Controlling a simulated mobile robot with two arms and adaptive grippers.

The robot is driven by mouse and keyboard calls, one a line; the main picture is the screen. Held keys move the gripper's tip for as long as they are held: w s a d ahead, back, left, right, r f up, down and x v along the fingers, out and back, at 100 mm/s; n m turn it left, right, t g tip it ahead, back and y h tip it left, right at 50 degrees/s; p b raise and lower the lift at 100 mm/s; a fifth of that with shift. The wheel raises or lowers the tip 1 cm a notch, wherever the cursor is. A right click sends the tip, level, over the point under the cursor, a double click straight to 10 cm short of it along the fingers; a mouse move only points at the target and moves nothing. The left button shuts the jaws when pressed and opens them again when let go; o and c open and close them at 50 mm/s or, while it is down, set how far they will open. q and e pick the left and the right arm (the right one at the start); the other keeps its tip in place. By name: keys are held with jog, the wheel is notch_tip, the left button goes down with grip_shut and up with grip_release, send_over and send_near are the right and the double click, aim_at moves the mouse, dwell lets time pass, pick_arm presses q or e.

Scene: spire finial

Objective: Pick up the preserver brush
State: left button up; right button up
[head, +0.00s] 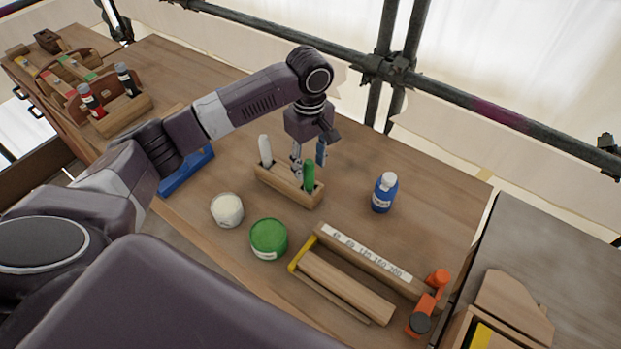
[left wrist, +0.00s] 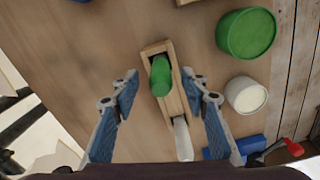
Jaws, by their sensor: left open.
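A wooden holder (head: 275,187) stands on the bench with a green handle (head: 309,176) at its right end and a white handle (head: 265,150) at its left end. They look like brush handles; no label tells which is the preserver brush. My left gripper (head: 309,160) is open above the holder, close to the green handle. In the left wrist view, the green handle (left wrist: 161,76) stands between the spread fingers, with a gap on each side. The white handle (left wrist: 182,139) is nearer the palm. The brush heads are hidden in the holder. My right gripper is not in view.
A white tub (head: 227,210) and a green tub (head: 268,239) stand in front of the holder. A blue bottle (head: 384,193) stands to its right. A wooden frame with a marked strip (head: 366,254) and an orange clamp (head: 429,301) lie at the front right.

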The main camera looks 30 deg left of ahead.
aim_at(309, 179)
pick_arm(q)
notch_tip(309, 179, down, 6)
jog(key=shift+a+r+p, duration=0.15)
jog(key=shift+r+p, duration=0.05)
jog(key=shift+p, duration=0.75)
jog(key=shift+f, duration=0.4)
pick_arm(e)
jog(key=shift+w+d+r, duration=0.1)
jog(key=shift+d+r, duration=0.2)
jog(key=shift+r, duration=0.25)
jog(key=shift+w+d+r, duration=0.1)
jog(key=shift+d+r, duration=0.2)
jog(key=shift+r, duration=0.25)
pick_arm(q)
jog(key=shift+c, duration=0.2)
grip_shut()
